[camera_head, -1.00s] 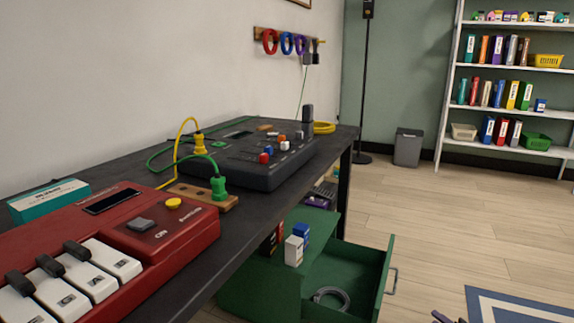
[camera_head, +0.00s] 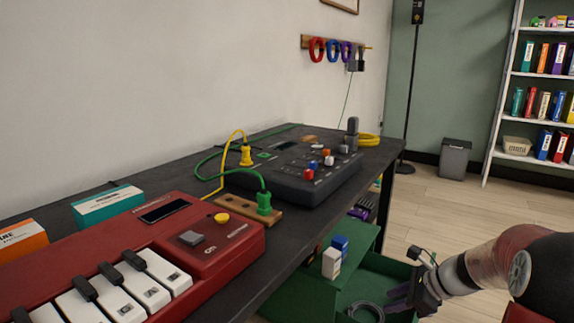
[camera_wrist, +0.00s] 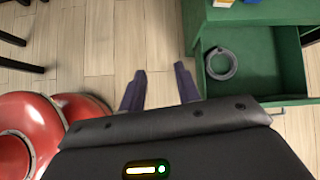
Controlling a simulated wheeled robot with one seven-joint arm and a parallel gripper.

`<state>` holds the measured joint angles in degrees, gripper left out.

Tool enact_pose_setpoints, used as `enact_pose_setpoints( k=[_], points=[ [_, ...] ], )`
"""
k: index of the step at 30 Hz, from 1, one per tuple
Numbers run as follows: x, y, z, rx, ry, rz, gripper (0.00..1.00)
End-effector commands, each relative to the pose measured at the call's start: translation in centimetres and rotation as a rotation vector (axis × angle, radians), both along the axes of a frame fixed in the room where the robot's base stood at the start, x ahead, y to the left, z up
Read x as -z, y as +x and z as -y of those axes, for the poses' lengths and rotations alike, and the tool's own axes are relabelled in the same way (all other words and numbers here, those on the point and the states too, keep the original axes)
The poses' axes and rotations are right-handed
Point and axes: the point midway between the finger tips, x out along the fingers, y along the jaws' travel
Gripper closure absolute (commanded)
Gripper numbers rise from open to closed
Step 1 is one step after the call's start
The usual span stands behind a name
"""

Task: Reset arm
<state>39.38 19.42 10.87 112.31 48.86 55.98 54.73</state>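My gripper (camera_wrist: 160,85) is open and empty in the wrist view. Its two dark fingers are apart, with only wood floor between them. In the head view my gripper (camera_head: 392,292) is at the lower right, in front of the open green drawer (camera_head: 390,268). A grey ring-shaped coil (camera_head: 366,312) lies in the drawer. The coil also shows in the wrist view (camera_wrist: 209,64), to the right of my fingers and apart from them.
A dark workbench (camera_head: 262,240) holds a red keyboard (camera_head: 215,258), a black mixer (camera_head: 300,180) and plugs with yellow and green cables. Small boxes (camera_head: 331,263) stand on the green cabinet (camera_head: 300,300). Chair legs (camera_wrist: 22,66) are at the wrist view's upper left. Floor beneath my fingers is clear.

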Motion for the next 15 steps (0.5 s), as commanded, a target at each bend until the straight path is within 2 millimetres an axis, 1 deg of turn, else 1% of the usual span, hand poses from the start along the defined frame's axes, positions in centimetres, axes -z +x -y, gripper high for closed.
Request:
enact_pose_setpoints(
  k=[1,3,5,6,10,12,15],
  points=[
    [-2.2,-1.4,-2.1,-0.115,-0.097,0.044,0.68],
    [-4.2,-3.5,-4.2,-0.277,-0.226,0.103,0.68],
    [-5.8,-5.4,-5.9,-0.417,-0.334,0.154,0.68],
    [-6.8,-6.8,-6.9,-0.509,-0.404,0.188,0.68],
    [-9.6,-11.4,-9.3,-0.806,-0.624,0.303,0.68],
    [-11.0,-13.8,-10.2,-0.964,-0.739,0.365,0.68],
    [-12.5,-17.3,-11.0,-1.183,-0.896,0.451,0.68]
  ],
)
